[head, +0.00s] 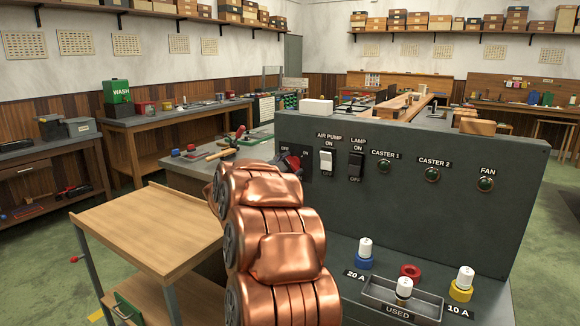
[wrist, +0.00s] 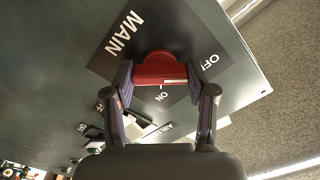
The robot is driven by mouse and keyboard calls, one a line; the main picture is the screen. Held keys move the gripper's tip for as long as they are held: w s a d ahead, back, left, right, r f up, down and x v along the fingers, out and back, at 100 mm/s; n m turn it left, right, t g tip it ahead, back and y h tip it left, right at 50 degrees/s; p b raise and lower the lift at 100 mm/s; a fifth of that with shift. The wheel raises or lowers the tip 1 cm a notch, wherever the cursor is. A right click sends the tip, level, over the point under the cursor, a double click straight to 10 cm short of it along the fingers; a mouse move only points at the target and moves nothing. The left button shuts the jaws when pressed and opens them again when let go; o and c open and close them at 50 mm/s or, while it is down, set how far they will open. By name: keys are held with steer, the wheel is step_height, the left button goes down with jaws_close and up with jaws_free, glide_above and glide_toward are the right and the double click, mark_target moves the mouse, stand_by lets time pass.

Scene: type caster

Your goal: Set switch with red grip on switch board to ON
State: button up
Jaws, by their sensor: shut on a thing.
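The switch board (head: 440,212) is a dark grey upright panel with labelled switches and lamps. In the wrist view the switch with the red grip (wrist: 160,66) sits on a black plate marked MAIN (wrist: 122,33), with OFF at the right and ON below the grip. A pale mark shows on the grip's lower right edge; the exact switch position is hard to tell. My gripper (wrist: 163,80) has one finger at each side of the red grip and is shut on it. In the head view my copper-coloured arm largely hides the switch and my gripper.
The AIR PUMP switch (head: 326,160) and LAMP switch (head: 356,165) are right of my arm, then green lamps for CASTER 1, CASTER 2 and FAN. A USED tray (head: 420,305) and fuses stand on the ledge below. A wooden-topped cart (head: 145,230) is at the left.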

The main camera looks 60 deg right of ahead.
steer(key=shift+f+b, duration=0.15)
steer(key=shift+b, duration=0.2)
steer(key=shift+c, duration=0.2)
steer(key=m+b, duration=1.7)
steer(key=shift+m, duration=0.4)
steer(key=o, duration=1.2)
steer(key=shift+c, duration=0.2)
steer(key=shift+a, duration=0.1)
